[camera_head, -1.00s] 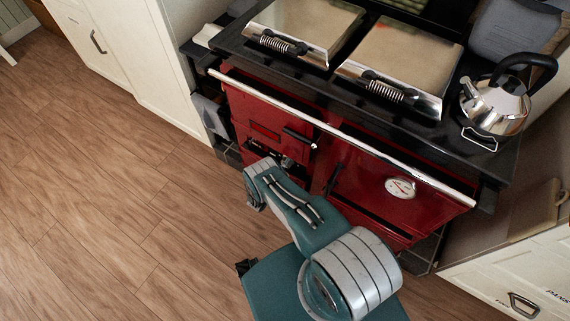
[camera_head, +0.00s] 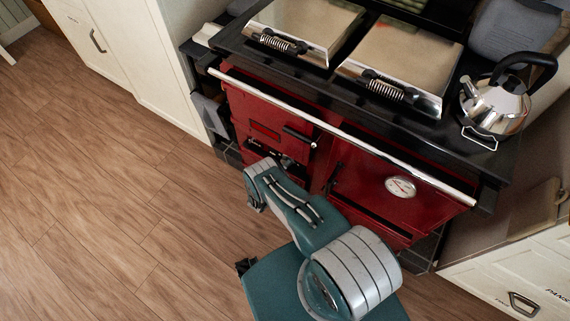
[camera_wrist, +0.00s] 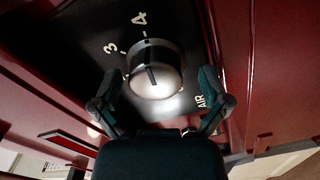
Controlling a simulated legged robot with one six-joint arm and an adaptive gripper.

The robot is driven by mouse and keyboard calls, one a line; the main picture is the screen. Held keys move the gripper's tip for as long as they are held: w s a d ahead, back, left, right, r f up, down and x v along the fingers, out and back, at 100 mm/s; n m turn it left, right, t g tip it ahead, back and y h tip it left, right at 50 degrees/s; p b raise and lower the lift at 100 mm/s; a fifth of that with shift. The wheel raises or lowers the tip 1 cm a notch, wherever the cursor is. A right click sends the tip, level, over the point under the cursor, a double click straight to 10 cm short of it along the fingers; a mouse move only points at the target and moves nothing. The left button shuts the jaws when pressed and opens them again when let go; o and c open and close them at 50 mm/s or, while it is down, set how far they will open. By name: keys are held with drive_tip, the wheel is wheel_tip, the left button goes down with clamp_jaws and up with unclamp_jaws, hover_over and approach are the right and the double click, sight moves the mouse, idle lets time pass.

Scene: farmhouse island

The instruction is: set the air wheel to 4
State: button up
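The air wheel (camera_wrist: 154,82) is a round silvery knob on a black panel in the wrist view. A short dark line marks its face and runs nearly upright in the picture. The white digits 3 (camera_wrist: 110,47) and 4 (camera_wrist: 140,18) stand above it with small ticks, and the word AIR (camera_wrist: 203,101) is to its lower right. My gripper (camera_wrist: 158,76) is open, with one dark finger on each side of the wheel. Contact with the wheel cannot be made out. In the head view my arm hides the wheel and the fingers.
The red range cooker (camera_head: 365,197) has a chrome front rail (camera_head: 340,133), a round gauge (camera_head: 401,186) and two lidded hotplates. A kettle (camera_head: 495,105) stands on its right end. Red door edges flank the panel in the wrist view. The wooden floor (camera_head: 100,200) at left is clear.

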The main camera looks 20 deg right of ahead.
drive_tip(key=shift+w+r, duration=0.15)
drive_tip(key=v, duration=1.2)
drive_tip(key=shift+a, duration=0.1)
idle(0.3)
